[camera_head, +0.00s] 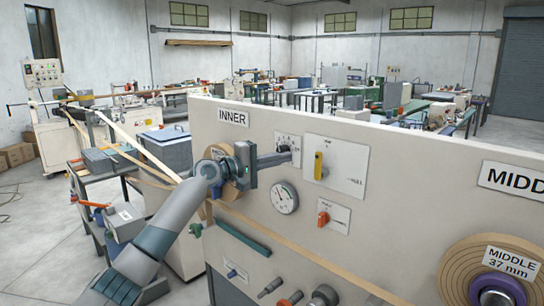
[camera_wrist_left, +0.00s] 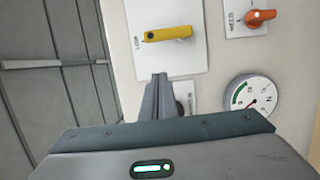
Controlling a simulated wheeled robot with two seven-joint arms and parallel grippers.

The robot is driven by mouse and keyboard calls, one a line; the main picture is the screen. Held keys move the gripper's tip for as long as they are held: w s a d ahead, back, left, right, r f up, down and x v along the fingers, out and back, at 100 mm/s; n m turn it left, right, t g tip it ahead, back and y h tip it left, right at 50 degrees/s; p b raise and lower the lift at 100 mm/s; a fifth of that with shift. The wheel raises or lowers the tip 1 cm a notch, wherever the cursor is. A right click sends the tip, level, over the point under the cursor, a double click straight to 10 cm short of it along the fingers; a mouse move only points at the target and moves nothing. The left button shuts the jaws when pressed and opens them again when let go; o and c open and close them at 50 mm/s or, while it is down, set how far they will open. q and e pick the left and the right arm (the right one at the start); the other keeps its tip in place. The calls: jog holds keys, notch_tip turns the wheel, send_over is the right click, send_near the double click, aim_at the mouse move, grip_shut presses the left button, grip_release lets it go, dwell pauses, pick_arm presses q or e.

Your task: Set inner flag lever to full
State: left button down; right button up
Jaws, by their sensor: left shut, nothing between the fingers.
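The inner panel (camera_head: 232,150) carries a white plate (camera_head: 345,178) with a yellow lever (camera_head: 319,165) on it. The lever stands upright in the head view. In the wrist view the yellow lever (camera_wrist_left: 167,34) lies across the picture, its tip toward a small label on the left that seems to read LOW. My left gripper (camera_head: 289,157) is shut and empty, left of the lever and apart from it, in front of a smaller plate. In the wrist view its closed fingertips (camera_wrist_left: 160,77) sit just below the lever's plate. My right gripper is not in view.
Close by on the panel are a round gauge (camera_head: 284,198) and an orange knob (camera_head: 323,218) on its own plate. A tan roll (camera_head: 228,172) is partly hidden behind my left gripper. A large middle roll (camera_head: 460,268) juts out at right.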

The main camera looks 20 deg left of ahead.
aim_at(318, 166)
pick_arm(q)
jog(key=w+d+p, duration=0.2)
jog(key=d+p, duration=0.2)
jog(key=d, duration=0.2)
dwell(0.4)
jog(key=shift+w, duration=0.1)
